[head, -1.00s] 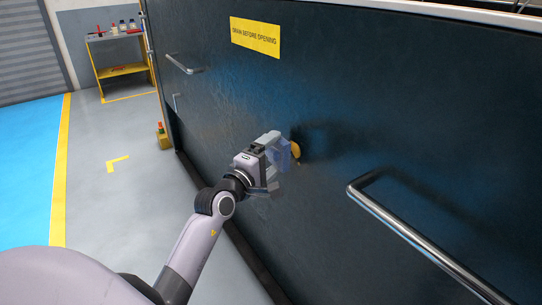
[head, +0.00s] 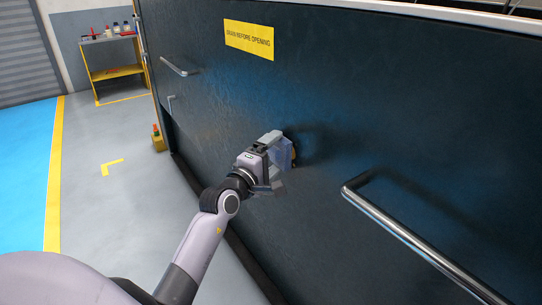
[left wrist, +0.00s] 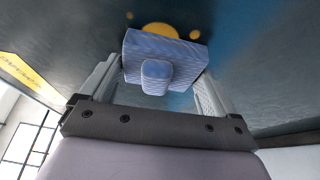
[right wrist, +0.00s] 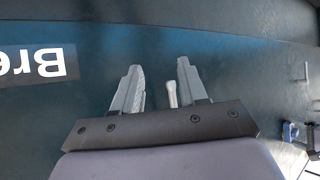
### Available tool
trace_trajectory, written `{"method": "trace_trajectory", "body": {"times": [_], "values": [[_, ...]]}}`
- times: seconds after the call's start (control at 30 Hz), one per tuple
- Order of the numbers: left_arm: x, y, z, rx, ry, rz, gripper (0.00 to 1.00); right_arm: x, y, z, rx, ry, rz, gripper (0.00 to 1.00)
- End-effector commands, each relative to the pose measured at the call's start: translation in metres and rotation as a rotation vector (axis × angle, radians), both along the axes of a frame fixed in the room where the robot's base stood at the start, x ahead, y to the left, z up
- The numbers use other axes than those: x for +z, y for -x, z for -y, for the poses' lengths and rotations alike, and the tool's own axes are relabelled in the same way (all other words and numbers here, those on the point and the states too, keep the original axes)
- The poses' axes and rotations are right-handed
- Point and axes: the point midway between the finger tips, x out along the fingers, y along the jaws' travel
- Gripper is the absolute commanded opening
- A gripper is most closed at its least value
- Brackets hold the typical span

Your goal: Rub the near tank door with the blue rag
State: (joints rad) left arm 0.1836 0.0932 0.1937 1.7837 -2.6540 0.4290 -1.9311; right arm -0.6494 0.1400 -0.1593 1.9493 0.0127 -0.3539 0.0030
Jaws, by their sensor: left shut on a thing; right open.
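The near tank door (head: 330,80) is a large dark panel, with a yellow "drain before opening" sign (head: 249,39). My left gripper (head: 276,152) is shut on the blue rag (head: 285,153), a folded pad, close to the door face. In the left wrist view the rag (left wrist: 190,50) sits between the fingers. A yellow mark (left wrist: 162,29) and smaller yellow spots show on the door just beyond it. I cannot tell whether the rag touches the door. My right gripper (right wrist: 158,88) is open; it is outside the head view.
A metal bar handle (head: 400,230) sticks out from the door at right, and another (head: 180,66) at upper left. A yellow shelf (head: 113,68) with bottles stands at the back left. In the right wrist view a pale rod (right wrist: 171,94) shows between the fingers.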

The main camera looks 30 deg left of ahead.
Motion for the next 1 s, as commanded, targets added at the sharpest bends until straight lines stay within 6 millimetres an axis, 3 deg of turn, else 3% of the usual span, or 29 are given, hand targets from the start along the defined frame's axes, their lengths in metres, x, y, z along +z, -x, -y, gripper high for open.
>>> {"method": "trace_trajectory", "body": {"times": [0.27, 0.73, 1.0], "values": [[0.001, -0.001, 0.003, 0.000, 0.000, 0.000, 0.57, 0.002, 0.000, 0.000, 0.000, 0.000, 0.000, 0.43], [0.002, 0.015, 0.036, 0.000, 0.001, 0.000, 0.57, 0.025, 0.000, 0.000, 0.000, 0.000, 0.000, 0.43], [0.000, 0.010, 0.035, 0.000, -0.002, 0.002, 0.57, 0.026, 0.000, 0.000, 0.000, 0.000, 0.001, 0.43]]}}
